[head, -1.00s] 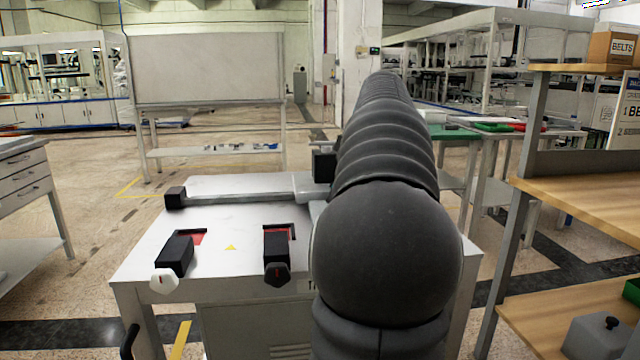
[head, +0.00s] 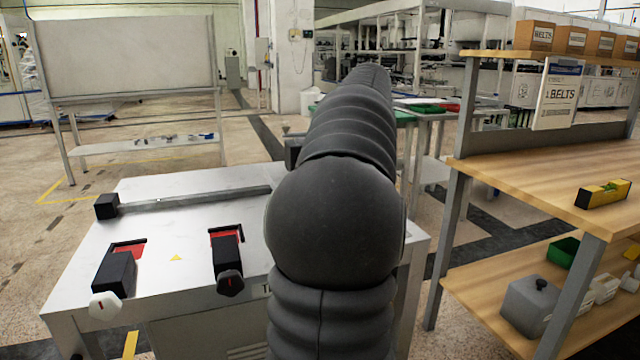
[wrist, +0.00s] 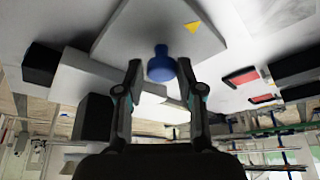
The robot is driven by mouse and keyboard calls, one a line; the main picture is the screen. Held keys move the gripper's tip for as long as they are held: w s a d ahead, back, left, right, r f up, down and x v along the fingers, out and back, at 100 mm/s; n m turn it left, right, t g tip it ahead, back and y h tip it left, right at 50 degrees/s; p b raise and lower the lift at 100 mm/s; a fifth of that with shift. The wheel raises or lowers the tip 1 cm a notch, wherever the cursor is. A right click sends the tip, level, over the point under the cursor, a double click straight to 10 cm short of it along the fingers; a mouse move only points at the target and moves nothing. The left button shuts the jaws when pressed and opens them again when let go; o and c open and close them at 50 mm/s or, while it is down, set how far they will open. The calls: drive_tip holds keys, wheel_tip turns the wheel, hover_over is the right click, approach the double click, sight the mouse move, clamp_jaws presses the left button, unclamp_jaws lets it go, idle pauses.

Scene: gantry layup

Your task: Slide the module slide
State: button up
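The module slide's grey-white carriage (wrist: 205,30) shows in the wrist view with a blue knob (wrist: 161,66) standing on it. My gripper (wrist: 160,68) is open, with one finger on each side of the knob and gaps visible between. I cannot tell how deep the knob sits between the fingers. In the head view the slide's rail (head: 190,199) runs across the white bench (head: 85,270), with a black end block (head: 107,206) at its left end. My arm hides the knob, the gripper and the rail's right part there.
Two black clamps (head: 116,271) (head: 228,262) with red slots stand on the bench's front part. A wooden shelf unit (head: 510,185) with boxes and a yellow level (head: 603,194) stands close on the right. A white board (head: 125,55) stands behind. Floor is open at left.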

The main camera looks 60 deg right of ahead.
drive_tip(key=shift+o, duration=1.4)
drive_tip(key=shift+d, duration=0.2)
drive_tip(key=shift+a, duration=0.1)
drive_tip(key=v, duration=1.2)
